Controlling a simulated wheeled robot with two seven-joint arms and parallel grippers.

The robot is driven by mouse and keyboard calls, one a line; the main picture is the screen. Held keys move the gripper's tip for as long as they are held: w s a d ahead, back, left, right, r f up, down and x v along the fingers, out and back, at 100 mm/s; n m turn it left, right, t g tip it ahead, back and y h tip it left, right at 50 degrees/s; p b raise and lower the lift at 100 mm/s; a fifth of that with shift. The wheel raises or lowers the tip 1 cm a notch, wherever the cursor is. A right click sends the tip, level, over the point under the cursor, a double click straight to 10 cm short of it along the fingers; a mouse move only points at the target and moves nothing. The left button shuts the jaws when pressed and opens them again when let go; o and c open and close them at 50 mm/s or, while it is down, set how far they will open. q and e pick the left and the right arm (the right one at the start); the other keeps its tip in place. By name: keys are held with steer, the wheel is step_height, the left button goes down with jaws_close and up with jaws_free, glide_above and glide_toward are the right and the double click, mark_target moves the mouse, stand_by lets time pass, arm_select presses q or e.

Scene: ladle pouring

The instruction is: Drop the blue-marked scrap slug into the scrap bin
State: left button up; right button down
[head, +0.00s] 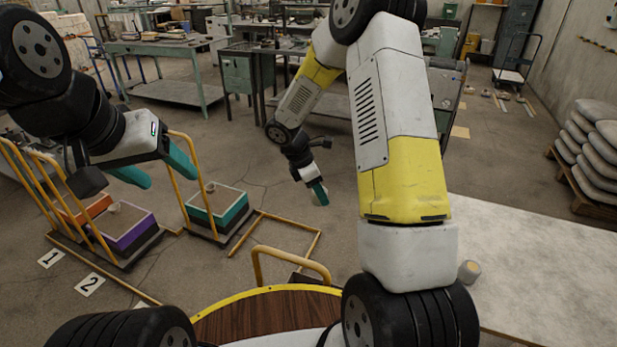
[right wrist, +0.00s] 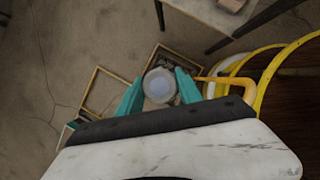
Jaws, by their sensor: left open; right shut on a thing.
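My right gripper (head: 318,192) is held out over the floor in the head view, seen from the side. In the right wrist view its teal fingers (right wrist: 159,88) are shut on a round grey slug (right wrist: 160,86) with a pale bluish face. The slug is hidden or too small to make out in the head view. My left gripper (head: 160,172) is open and empty at the upper left. In the right wrist view a dark open container (right wrist: 182,66) shows behind and beside the slug; I cannot tell if it is the scrap bin.
Carts carry a purple box (head: 124,229), a teal box (head: 216,206) and an orange box (head: 88,209) at left. An empty yellow frame (head: 272,238) lies on the floor. A short slug-like piece (head: 469,270) stands on the pale table (head: 540,265) at right.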

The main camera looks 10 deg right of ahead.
steer(key=shift+w+n, duration=0.1)
steer(key=shift+n, duration=0.4)
steer(key=shift+a+f, duration=0.1)
steer(key=shift+f, duration=2.85)
steer(key=c, duration=0.7)
jaws_free()
